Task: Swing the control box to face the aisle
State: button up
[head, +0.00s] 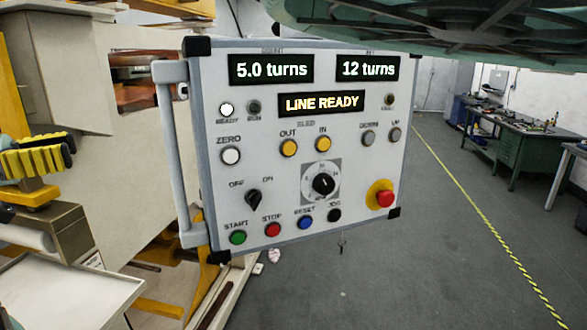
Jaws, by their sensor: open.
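The control box (300,110) is a light grey panel with black corners, and it fills the middle of the head view. Its front faces me, slightly tilted in the picture. Its displays read "5.0 turns", "12 turns" and "LINE READY". A grey vertical bar handle (170,150) runs along its left side. The front has coloured buttons, a dial (323,184), a black switch and a red emergency stop (384,198) on yellow. The box's mount is hidden behind it. The aisle floor (430,265) lies to its right.
A yellow-black floor line (480,215) runs along the aisle. Green workbenches (500,155) stand beyond it. A large green spoked ring (440,25) overhangs the upper right. A beige machine (110,165) with yellow parts fills the left, with a pale tray (65,295) in front.

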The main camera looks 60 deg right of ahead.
jog(key=p+x, duration=1)
jog(key=x, duration=0.6)
jog(key=shift+o, duration=0.2)
grip_shut()
dwell(0.5)
